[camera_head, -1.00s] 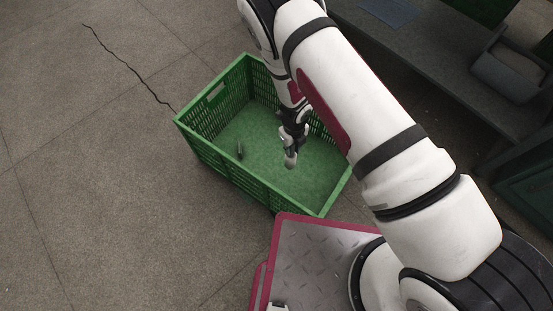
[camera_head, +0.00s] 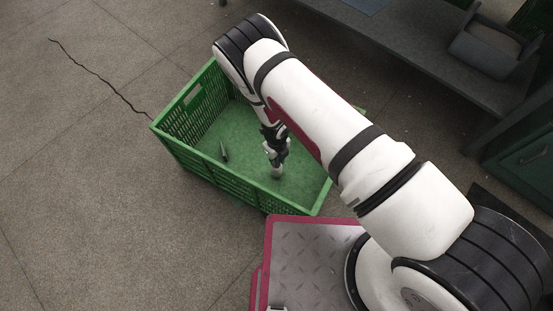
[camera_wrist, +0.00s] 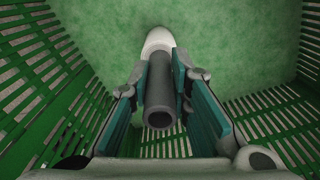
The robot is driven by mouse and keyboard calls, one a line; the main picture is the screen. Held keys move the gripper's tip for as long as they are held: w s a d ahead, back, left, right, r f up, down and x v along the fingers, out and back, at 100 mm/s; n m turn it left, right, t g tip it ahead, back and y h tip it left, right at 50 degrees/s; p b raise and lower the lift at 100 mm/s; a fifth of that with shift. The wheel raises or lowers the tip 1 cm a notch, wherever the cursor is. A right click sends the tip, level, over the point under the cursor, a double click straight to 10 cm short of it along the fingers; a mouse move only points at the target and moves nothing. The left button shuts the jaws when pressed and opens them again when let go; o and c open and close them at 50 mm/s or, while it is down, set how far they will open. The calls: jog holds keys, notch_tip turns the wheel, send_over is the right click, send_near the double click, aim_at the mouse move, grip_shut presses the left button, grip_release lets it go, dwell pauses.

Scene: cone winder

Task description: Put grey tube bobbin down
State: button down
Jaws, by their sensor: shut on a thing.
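The grey tube bobbin (camera_wrist: 160,88) is between my gripper's fingers (camera_wrist: 166,85) in the wrist view. Its hollow grey end faces the camera and its pale, whitish far end (camera_wrist: 158,40) points toward the crate floor. My gripper is shut on the grey tube. In the head view my gripper (camera_head: 275,148) reaches down inside the green crate (camera_head: 195,168), and the bobbin's pale tip (camera_head: 277,172) shows below the fingers. The tip is close to the floor; I cannot tell whether it touches.
A small dark, slender thing (camera_head: 224,152) is in the crate, left of my gripper. Slatted crate walls surround the gripper. Bare green floor lies around the bobbin. A grey bench (camera_head: 420,50) with a grey bin (camera_head: 485,48) stands at the upper right.

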jog(key=shift+f, duration=0.15)
jog(key=c, duration=1.5)
grip_release()
jog(key=shift+r, duration=0.2)
notch_tip(320, 180, up, 12)
jog(key=p, duration=0.4)
